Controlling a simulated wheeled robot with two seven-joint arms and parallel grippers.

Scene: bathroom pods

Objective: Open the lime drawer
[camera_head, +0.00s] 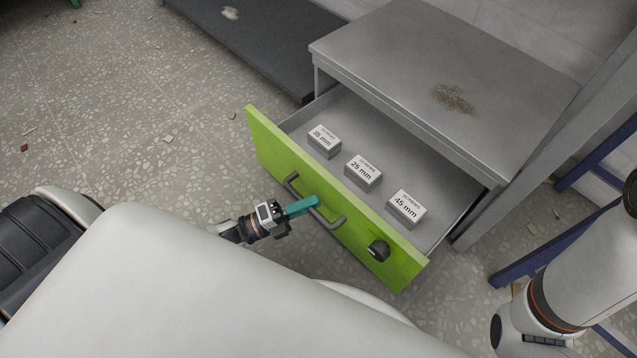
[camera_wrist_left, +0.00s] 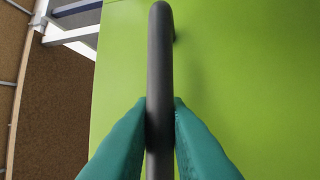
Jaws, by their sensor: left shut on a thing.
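The lime drawer (camera_head: 345,215) is pulled out of the grey metal cabinet (camera_head: 440,75), and its inside shows from above. Its front also fills much of the left wrist view (camera_wrist_left: 240,70). A dark grey bar handle (camera_head: 335,221) runs along the drawer front, and it stands upright in the left wrist view (camera_wrist_left: 159,60). My left gripper (camera_head: 312,203) is shut on the handle. Its teal fingers press on both sides of the bar in the left wrist view (camera_wrist_left: 160,130). My right gripper is not in view; part of my right arm shows at the lower right.
Three small boxes labelled 35 mm (camera_head: 324,141), 25 mm (camera_head: 363,172) and 45 mm (camera_head: 406,208) stand in the drawer. A blue metal frame (camera_head: 530,262) stands at the right. Floor at the left is mostly clear.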

